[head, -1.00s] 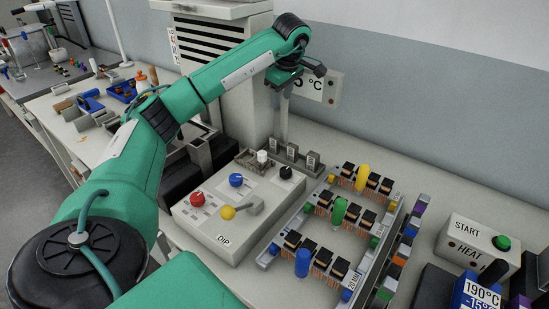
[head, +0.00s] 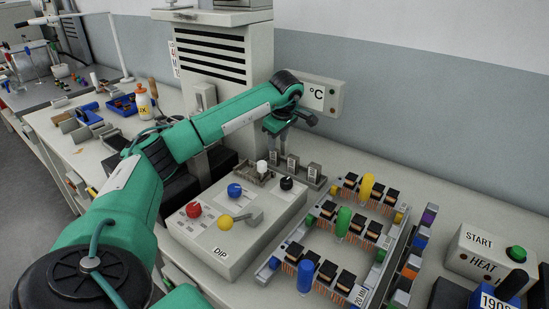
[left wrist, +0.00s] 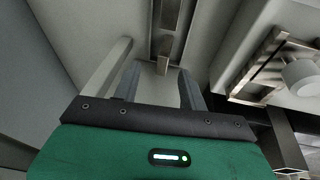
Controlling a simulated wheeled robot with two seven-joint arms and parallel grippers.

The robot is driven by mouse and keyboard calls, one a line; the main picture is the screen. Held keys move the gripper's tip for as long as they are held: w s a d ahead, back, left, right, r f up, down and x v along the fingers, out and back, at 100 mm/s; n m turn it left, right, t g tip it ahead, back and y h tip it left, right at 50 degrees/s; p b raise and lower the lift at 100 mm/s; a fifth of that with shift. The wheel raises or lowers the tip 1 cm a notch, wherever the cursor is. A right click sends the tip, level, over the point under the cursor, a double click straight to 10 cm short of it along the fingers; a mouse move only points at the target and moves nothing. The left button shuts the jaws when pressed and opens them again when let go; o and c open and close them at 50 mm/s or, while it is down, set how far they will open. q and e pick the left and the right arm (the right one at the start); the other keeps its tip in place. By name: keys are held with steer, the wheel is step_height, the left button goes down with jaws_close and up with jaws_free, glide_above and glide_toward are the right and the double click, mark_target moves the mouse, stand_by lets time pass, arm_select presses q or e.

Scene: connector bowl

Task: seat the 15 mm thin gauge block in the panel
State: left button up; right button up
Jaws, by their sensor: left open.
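Several small grey metal blocks with white labels (head: 294,164) stand in a row behind the grey DIP box. Their labels are too small to read, so I cannot tell which is the 15 mm one. My left gripper (head: 281,146) points down at the left end of this row. In the left wrist view my left gripper (left wrist: 158,73) is open, with a narrow metal piece (left wrist: 163,66) showing between and beyond its fingers. I cannot tell whether the fingers touch it. Which part is the panel is unclear. My right gripper is not in view.
The DIP box (head: 222,255) carries red, blue, yellow, white and black knobs. Right of it stand rows of dark coils with blue, green and yellow posts (head: 343,221). A START/HEAT box (head: 470,262) is at the right. A pale tower (head: 225,75) rises behind.

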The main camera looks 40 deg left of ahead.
mark_target(274, 157)
arm_select(q)
steer(key=x, duration=0.5)
steer(key=shift+s+a+f, duration=0.1)
steer(key=shift+s+a, duration=0.15)
steer(key=shift+s, duration=0.05)
jaws_close()
